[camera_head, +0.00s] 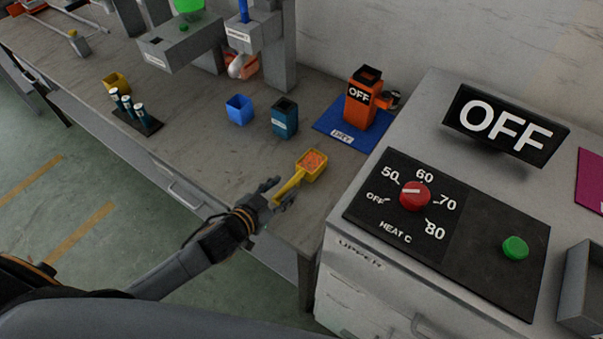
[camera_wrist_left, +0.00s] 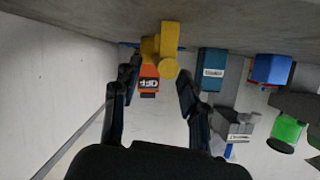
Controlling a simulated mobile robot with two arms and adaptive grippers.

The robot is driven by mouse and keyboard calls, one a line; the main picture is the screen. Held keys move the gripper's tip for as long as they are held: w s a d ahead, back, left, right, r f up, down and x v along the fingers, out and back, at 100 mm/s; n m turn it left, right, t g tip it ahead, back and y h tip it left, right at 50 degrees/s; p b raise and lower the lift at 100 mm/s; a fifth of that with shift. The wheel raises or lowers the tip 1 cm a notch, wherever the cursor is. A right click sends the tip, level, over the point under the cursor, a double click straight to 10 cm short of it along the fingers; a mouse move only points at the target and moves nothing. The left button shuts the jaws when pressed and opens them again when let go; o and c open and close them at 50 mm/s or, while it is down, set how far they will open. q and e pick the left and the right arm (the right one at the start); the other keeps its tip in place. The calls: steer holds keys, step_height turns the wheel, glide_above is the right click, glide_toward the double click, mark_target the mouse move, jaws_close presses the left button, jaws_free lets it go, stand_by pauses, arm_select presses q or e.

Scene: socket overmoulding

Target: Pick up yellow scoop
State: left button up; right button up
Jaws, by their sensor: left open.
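The yellow scoop (camera_head: 311,166) is a small square box with orange grains in it and a straight handle towards the lower left. It sits near the table's front edge, beside the grey heater cabinet. My left gripper (camera_head: 281,193) is open, with its fingers at the handle's near end. In the left wrist view the scoop (camera_wrist_left: 168,40) appears with its handle end facing the camera, between and just beyond the spread fingertips of my gripper (camera_wrist_left: 158,74). I cannot tell whether a finger touches the handle. My right gripper is not in view.
A teal container (camera_head: 285,118), a blue cup (camera_head: 239,109) and an orange OFF device (camera_head: 361,100) on a blue mat stand behind the scoop. The heater cabinet (camera_head: 335,262) rises close on the right. Table left of the scoop is clear.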

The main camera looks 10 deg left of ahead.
mark_target(287, 186)
arm_select(q)
steer(key=x, duration=0.4)
steer(key=shift+f, duration=0.1)
steer(key=shift+c, duration=0.5)
jaws_close()
